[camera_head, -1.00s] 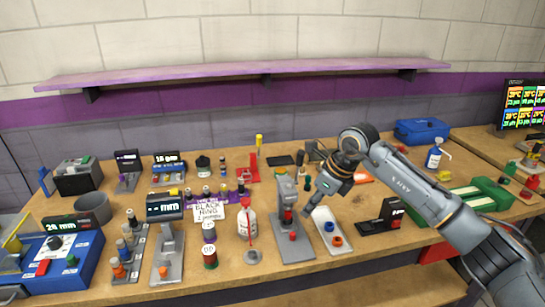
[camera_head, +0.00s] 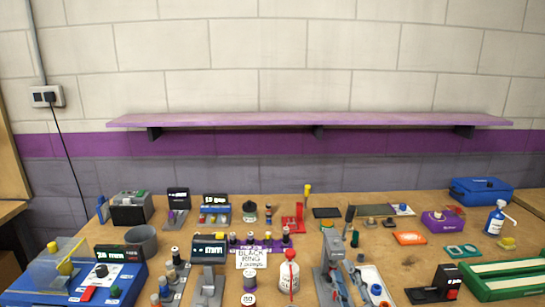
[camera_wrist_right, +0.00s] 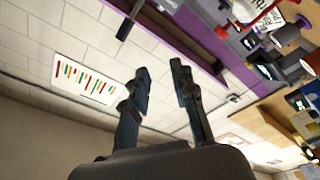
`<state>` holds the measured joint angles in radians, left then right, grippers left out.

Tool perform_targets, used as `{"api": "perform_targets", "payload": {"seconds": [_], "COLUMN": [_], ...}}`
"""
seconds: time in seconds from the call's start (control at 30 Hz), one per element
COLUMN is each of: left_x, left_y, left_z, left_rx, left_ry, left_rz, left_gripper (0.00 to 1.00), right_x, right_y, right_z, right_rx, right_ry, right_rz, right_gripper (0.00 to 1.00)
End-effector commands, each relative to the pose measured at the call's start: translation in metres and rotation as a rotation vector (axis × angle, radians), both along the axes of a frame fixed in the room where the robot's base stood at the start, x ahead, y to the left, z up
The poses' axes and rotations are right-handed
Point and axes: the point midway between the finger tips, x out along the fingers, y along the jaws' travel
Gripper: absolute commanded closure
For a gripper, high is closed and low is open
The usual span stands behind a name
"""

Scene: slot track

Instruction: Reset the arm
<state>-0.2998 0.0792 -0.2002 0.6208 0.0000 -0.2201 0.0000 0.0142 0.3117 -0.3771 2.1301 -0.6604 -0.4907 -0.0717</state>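My right gripper (camera_wrist_right: 159,78) shows in the right wrist view. Its two dark fingers stand apart with nothing between them. It is clear of the bench and nothing is touching it; the wall and the bench lie beyond it, seen tilted. My right arm does not show in the head view. My left arm and gripper show in neither view.
The wooden bench (camera_head: 410,270) is crowded with small devices. A blue box (camera_head: 481,191), a pump bottle (camera_head: 497,218) and a white bottle (camera_head: 289,277) stand on it. A purple shelf (camera_head: 300,119) runs along the wall above. The space over the bench is free.

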Motion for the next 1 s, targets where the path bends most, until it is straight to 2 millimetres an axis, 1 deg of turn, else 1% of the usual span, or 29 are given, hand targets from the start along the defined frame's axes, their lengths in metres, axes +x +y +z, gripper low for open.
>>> {"api": "perform_targets", "payload": {"seconds": [0.03,0.07,0.1,0.17,0.2,0.27,0.3,0.37,0.4,0.47,0.5,0.57,0.6,0.73,0.77,0.8,0.97,1.0], "left_x": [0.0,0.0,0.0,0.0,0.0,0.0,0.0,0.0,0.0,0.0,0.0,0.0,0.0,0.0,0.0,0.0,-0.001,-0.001], "left_y": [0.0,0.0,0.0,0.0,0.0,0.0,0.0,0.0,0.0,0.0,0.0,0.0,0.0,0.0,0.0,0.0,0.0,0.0], "left_z": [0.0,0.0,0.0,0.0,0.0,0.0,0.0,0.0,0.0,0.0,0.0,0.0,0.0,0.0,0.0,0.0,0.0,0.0], "left_rx": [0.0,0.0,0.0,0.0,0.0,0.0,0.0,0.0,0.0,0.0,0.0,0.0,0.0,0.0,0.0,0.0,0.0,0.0], "left_ry": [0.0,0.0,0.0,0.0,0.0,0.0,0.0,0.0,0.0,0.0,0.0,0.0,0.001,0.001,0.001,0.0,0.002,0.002], "left_rz": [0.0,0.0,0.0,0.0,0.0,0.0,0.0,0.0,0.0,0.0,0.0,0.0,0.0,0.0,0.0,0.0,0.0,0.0], "left_gripper": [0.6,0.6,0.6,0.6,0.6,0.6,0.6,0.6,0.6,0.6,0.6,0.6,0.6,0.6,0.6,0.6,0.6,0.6], "right_x": [-0.015,-0.024,-0.039,-0.065,-0.085,-0.113,-0.131,-0.156,-0.172,-0.195,-0.209,-0.231,-0.245,-0.288,-0.297,-0.289,-0.279,-0.278], "right_y": [-0.018,-0.028,-0.039,-0.052,-0.057,-0.062,-0.064,-0.064,-0.065,-0.064,-0.063,-0.061,-0.06,-0.054,-0.053,-0.053,-0.052,-0.051], "right_z": [-0.033,-0.052,-0.077,-0.112,-0.134,-0.16,-0.174,-0.191,-0.2,-0.212,-0.218,-0.226,-0.23,-0.239,-0.242,-0.255,-0.296,-0.308], "right_rx": [0.102,0.156,0.223,0.308,0.36,0.421,0.455,0.496,0.519,0.548,0.565,0.587,0.601,0.638,0.644,0.638,0.63,0.629], "right_ry": [0.139,0.221,0.326,0.482,0.581,0.712,0.79,0.893,0.954,1.04,1.093,1.169,1.217,1.368,1.399,1.393,1.405,1.409], "right_rz": [-0.07,-0.112,-0.162,-0.232,-0.272,-0.324,-0.354,-0.389,-0.41,-0.437,-0.452,-0.475,-0.488,-0.527,-0.536,-0.535,-0.539,-0.541], "right_gripper": [0.74,0.74,0.74,0.74,0.74,0.74,0.74,0.74,0.74,0.74,0.74,0.74,0.74,0.74,0.74,0.74,0.74,0.74]}}
